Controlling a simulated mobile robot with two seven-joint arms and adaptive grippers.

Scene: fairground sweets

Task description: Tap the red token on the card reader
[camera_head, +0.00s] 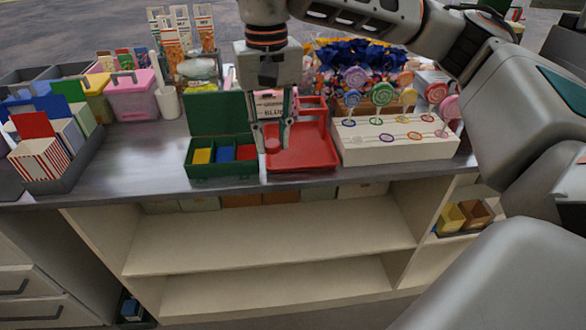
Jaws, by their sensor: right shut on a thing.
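My right gripper (273,140) points down over the seam between the green box and the red tray, above the counter. It is shut on a small reddish thing that is hard to make out against the red tray behind it. The open green box (221,172) holds yellow, blue and red (247,152) pieces in separate compartments, just left of the gripper. The red tray (315,152) is directly right of it. I cannot identify a card reader. My left gripper is not in view.
A white lollipop stand (385,148) is close on the right. A pink bin (132,101), a white cup (167,103) and striped boxes (39,160) are on the left. The counter (145,158) has free room left of the green box. Open shelves (265,246) lie below.

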